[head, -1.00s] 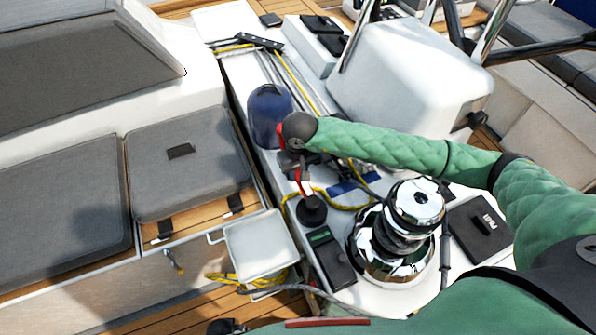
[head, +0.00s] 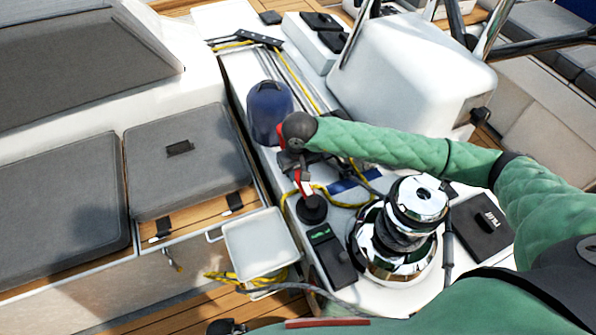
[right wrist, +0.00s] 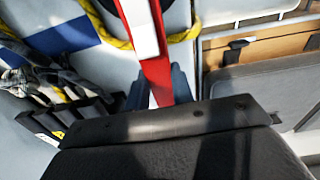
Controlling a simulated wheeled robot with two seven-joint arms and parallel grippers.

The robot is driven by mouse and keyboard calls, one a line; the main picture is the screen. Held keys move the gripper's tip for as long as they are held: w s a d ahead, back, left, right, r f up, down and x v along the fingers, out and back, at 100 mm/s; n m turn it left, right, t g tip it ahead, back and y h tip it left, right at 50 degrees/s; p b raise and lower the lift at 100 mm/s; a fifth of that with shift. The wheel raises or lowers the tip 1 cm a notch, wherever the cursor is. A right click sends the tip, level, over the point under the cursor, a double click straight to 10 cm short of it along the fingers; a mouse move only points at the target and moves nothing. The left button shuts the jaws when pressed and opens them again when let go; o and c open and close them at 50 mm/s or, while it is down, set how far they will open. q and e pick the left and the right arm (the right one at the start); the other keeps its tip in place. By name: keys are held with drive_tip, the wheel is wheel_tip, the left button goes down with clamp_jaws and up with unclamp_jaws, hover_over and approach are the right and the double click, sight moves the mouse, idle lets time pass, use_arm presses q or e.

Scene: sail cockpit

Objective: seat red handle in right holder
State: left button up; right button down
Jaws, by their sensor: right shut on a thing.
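The red handle (head: 304,186) has a pale white section and shows in the head view just above a round black holder (head: 312,210) on the white cockpit deck. My right gripper (head: 297,170) is shut on the handle. In the right wrist view the red handle (right wrist: 160,73) runs up from the gripper to the top edge, with its white section towards me. The handle's lower end meets the black holder in the picture; I cannot tell whether it is inside. My left gripper is not clearly in view.
A dark blue rounded cover (head: 268,112) stands close behind the gripper. A chrome winch (head: 398,232) is to the right, with yellow rope (head: 337,201) beside it. A black device (head: 332,258) and white tray (head: 260,246) lie in front.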

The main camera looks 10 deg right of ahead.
drive_tip(key=shift+f+b, duration=0.5)
drive_tip(key=shift+b, duration=0.15)
idle(0.6)
drive_tip(key=c, duration=0.6)
unclamp_jaws()
drive_tip(key=shift+c, duration=0.2)
drive_tip(key=shift+r+p, duration=0.7)
drive_tip(key=shift+r, duration=3.8)
